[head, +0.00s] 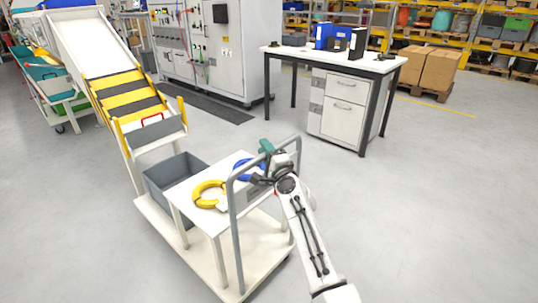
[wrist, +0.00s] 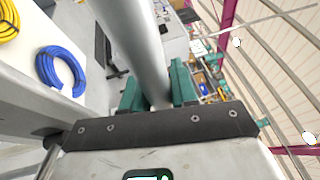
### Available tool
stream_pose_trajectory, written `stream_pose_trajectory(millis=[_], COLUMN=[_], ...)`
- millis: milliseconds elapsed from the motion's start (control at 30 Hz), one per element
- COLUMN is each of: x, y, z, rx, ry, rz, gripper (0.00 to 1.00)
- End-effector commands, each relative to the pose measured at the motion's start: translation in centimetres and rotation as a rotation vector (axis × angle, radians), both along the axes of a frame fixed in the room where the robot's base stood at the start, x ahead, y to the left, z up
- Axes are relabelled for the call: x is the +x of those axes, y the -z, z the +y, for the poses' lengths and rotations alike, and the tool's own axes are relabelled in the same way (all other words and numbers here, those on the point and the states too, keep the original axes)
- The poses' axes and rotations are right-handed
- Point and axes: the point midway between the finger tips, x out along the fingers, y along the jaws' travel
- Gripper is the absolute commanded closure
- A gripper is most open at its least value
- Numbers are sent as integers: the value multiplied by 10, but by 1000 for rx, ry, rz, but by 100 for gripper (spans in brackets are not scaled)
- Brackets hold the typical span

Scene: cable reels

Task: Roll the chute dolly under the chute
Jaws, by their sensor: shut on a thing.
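The chute dolly (head: 262,245) is a low white platform in the lower middle of the head view, with a grey tube handle (head: 235,235) at its near end. My gripper (head: 266,160) is shut on the handle's upper part. In the wrist view the green fingers of my gripper (wrist: 158,90) stand on both sides of the grey tube (wrist: 136,45). The white chute (head: 80,42) slopes down from the upper left to a yellow-and-black striped lower part (head: 127,92). The dolly's far end lies close to the chute's lower end; the exact gap is unclear.
The dolly carries a grey bin (head: 158,183) and a small white table (head: 182,195) with a yellow coil (head: 207,194) and blue coil (head: 247,170). A desk (head: 345,62) stands right, a cabinet (head: 237,50) behind. A teal-topped cart (head: 52,85) stands left. Floor right is clear.

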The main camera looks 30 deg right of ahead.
Motion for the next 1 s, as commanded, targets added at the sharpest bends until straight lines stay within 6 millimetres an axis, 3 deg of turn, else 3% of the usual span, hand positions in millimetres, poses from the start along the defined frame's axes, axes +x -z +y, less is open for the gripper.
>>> stream_pose_trajectory(millis=[467,500,600,700,1000], x=[3,3,3,2,-2], y=[1,1,1,1,2], z=[2,2,2,1,1], rx=[0,-1,0,0,0], ry=[-3,-4,-3,-2,0], rz=[3,3,3,2,3], gripper=[100,68,58,52,52])
